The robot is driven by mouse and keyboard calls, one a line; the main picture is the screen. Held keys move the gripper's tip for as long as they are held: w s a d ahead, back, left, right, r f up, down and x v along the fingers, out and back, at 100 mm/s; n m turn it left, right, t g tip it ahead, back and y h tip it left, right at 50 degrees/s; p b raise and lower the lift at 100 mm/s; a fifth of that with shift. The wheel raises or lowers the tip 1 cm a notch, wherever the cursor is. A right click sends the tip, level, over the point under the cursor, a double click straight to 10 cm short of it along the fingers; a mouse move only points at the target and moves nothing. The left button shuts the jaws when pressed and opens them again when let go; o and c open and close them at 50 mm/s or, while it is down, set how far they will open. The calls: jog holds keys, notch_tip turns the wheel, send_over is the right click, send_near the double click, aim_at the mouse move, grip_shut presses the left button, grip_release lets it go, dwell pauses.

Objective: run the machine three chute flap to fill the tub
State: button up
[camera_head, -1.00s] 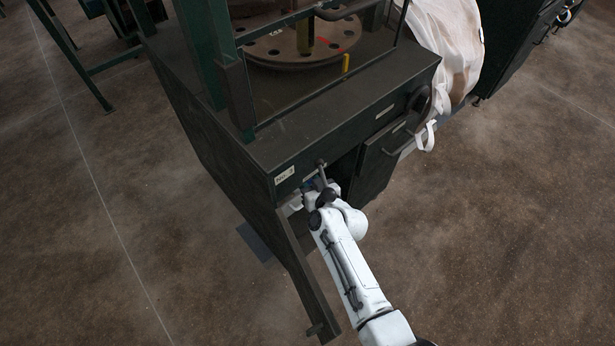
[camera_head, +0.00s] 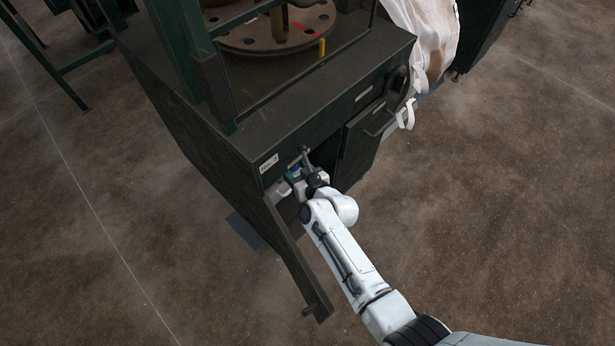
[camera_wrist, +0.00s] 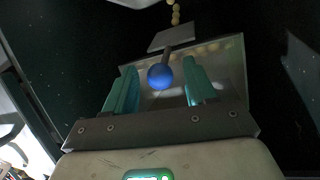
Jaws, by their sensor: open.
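In the head view the dark green machine (camera_head: 200,130) has a label (camera_head: 269,163) that seems to read No. 3. My gripper (camera_head: 292,176) is at the opening in its front, partly hidden by my wrist. In the wrist view my gripper (camera_wrist: 160,86) is open, its teal fingers on either side of a blue ball knob (camera_wrist: 160,77). Small gaps seem to show beside the knob. The knob sits on a short dark rod leading to a pale plate (camera_wrist: 172,38), which may be the chute flap. No tub can be made out.
Several round yellowish pieces (camera_wrist: 175,14) show above the plate, and more show behind it. An opened door (camera_head: 290,255) juts out left of my arm. A white bulk bag (camera_head: 428,30) hangs at the back right. The floor at right is clear.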

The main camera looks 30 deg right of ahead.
jog(key=p+v, duration=0.9)
dwell(7.1)
